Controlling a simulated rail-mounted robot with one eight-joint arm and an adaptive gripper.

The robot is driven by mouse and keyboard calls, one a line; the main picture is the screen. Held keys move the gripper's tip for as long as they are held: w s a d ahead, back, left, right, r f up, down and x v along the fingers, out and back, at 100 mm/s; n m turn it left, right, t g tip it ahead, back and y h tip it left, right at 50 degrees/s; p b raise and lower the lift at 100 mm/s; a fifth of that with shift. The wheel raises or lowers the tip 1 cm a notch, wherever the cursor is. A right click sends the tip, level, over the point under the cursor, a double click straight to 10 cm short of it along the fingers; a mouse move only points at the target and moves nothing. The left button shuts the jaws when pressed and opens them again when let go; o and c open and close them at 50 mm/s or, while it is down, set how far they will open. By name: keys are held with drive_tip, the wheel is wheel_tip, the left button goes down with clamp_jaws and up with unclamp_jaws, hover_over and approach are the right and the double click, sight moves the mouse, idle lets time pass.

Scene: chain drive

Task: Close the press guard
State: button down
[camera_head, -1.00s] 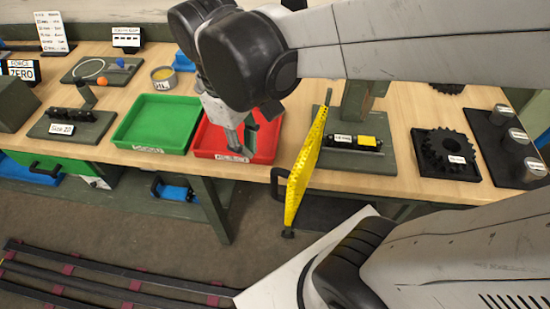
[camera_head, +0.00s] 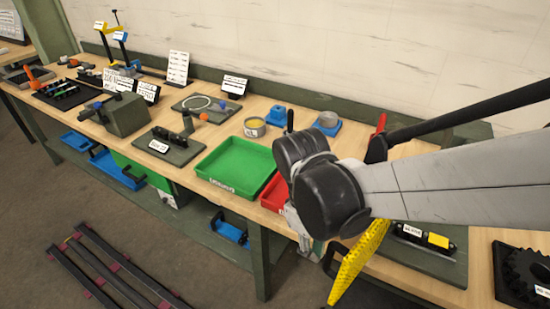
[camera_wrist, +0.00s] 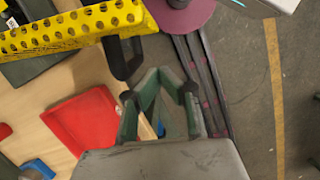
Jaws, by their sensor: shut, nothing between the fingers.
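The press guard (camera_head: 360,262) is a yellow perforated panel that sticks out past the bench's front edge, at the dark base plate (camera_head: 455,270) with a small black and yellow part (camera_head: 437,240) on it. In the wrist view the guard (camera_wrist: 80,28) crosses the upper left, with a dark handle (camera_wrist: 122,58) on its lower edge. My gripper (camera_wrist: 162,80) is shut and empty, just to the right of and below the handle; I cannot tell whether it touches. In the head view my arm hides part of the guard and the gripper's tips.
A red tray (camera_head: 272,194) and a green tray (camera_head: 235,168) are on the bench left of the guard. A black gear (camera_head: 525,268) on a plate is to the right. The red tray (camera_wrist: 85,118) also shows in the wrist view. Floor in front is clear near the rails (camera_head: 110,262).

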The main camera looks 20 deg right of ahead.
sight(356, 247)
drive_tip(key=shift+s+d+f+p, duration=0.15)
drive_tip(key=shift+s+d+p, duration=0.15)
drive_tip(key=shift+s+d, duration=0.45)
drive_tip(key=shift+s+d+f+p, duration=0.15)
drive_tip(key=shift+s+d+p, duration=0.15)
drive_tip(key=shift+s, duration=0.8)
